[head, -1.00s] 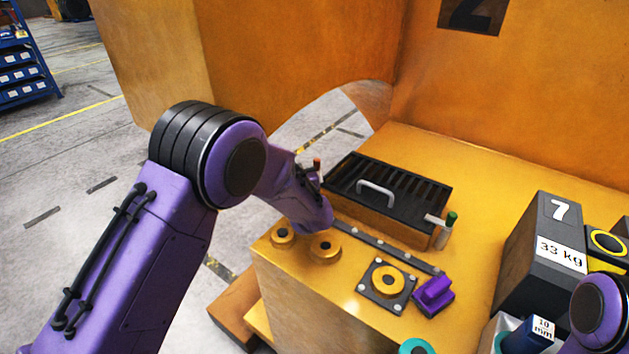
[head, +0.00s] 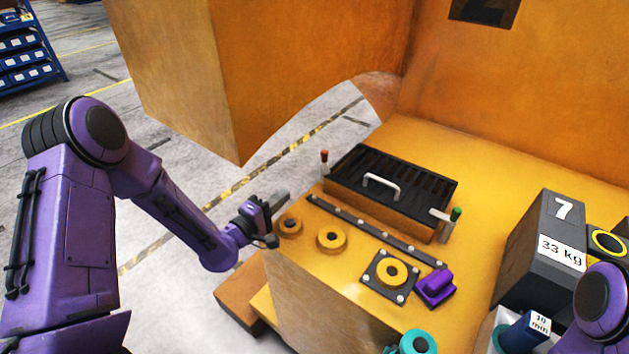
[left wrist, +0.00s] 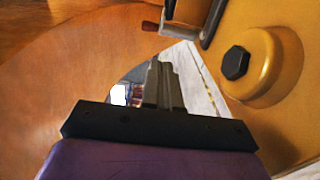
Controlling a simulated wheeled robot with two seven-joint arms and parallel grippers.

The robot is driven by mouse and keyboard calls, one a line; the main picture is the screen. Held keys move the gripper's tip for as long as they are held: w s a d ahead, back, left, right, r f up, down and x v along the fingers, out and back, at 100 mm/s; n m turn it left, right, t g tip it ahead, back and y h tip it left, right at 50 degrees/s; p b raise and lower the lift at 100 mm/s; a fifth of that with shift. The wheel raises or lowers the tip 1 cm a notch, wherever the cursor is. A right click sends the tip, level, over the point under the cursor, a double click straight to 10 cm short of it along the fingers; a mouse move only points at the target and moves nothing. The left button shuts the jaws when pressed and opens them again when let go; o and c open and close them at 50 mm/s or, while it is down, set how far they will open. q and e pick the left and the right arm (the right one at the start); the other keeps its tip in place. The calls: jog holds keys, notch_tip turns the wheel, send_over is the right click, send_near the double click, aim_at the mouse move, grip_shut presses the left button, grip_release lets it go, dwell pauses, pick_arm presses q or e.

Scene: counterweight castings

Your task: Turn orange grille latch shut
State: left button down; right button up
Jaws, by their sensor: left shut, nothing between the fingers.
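The black slotted grille (head: 412,192) with a pale handle (head: 381,186) lies on a box on the yellow casting. At its left end stands the orange-tipped latch (head: 324,161); how far it is turned is hard to tell. In the left wrist view its reddish knob (left wrist: 150,26) and grey arm (left wrist: 183,31) are near the top, beyond my fingers. My left gripper (head: 280,200) is shut and empty, left of the latch and apart from it. In the left wrist view the closed fingers (left wrist: 162,82) point toward the latch side. My right gripper is out of view.
Yellow round bosses (head: 331,239), a dark strip (head: 375,232) and a purple block (head: 435,287) lie in front. Tall orange walls rise behind.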

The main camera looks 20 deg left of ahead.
pick_arm(q)
jog(key=b, duration=0.2)
send_near(326, 162)
jog(key=shift+w+d+f, duration=0.35)
jog(key=shift+w+d, duration=0.6)
jog(key=shift+d, duration=0.15)
jog(key=shift+a, duration=0.15)
